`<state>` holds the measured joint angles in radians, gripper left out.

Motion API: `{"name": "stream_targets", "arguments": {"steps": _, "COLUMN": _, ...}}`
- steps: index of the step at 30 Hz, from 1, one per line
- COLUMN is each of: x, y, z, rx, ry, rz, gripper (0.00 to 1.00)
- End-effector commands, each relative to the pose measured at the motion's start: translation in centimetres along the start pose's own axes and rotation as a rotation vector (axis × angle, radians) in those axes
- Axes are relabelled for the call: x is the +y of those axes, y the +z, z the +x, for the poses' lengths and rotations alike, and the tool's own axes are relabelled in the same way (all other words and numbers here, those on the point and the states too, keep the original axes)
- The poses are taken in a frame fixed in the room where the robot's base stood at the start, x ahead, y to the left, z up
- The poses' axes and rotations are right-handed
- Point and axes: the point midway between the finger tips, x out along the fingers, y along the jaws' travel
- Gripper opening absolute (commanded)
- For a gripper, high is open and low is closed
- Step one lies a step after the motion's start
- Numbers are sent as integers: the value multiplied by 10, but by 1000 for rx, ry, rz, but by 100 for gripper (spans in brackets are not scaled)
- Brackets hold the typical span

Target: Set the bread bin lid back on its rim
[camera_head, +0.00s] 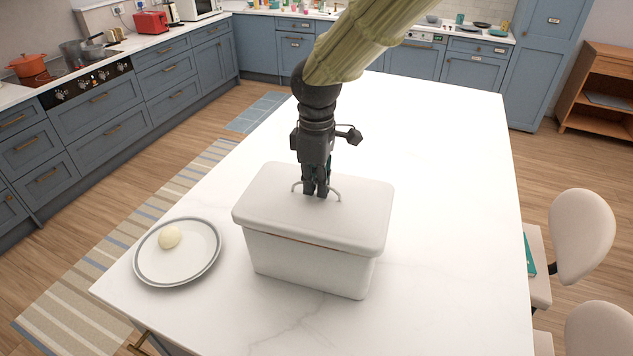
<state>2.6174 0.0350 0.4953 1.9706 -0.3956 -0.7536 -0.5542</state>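The bread bin (305,264) is a white box standing on the white island top. Its white lid (267,202) lies over the top of the bin. A thin brownish line shows between lid and bin along the front, so I cannot tell whether the lid is fully seated. A light grey loop handle (338,194) stands up from the lid's middle. My gripper (316,193) points down from above at this handle, its fingertips close together at the handle's top. The fingers hide the handle's middle part, and they look shut on it.
A grey-rimmed plate (160,272) with a pale round item (170,237) stands left of the bin. The island top (450,200) is clear to the right and behind. Beige chairs (580,235) stand at the right edge. Blue cabinets (100,125) line the back and left.

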Motion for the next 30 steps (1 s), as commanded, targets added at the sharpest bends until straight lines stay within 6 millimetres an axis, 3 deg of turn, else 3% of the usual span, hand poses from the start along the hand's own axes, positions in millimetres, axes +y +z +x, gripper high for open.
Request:
{"name": "stream_targets", "arguments": {"steps": 12, "x": 26, "y": -8, "z": 1, "rx": 0, "ry": 0, "rz": 0, "gripper": 0}}
{"name": "stream_targets", "arguments": {"steps": 21, "x": 26, "y": -8, "z": 33, "rx": -1, "ry": -1, "rz": -2, "gripper": 0}}
{"name": "stream_targets", "arguments": {"steps": 30, "x": 26, "y": -8, "z": 38, "rx": 0, "ry": 1, "rz": -1, "gripper": 0}}
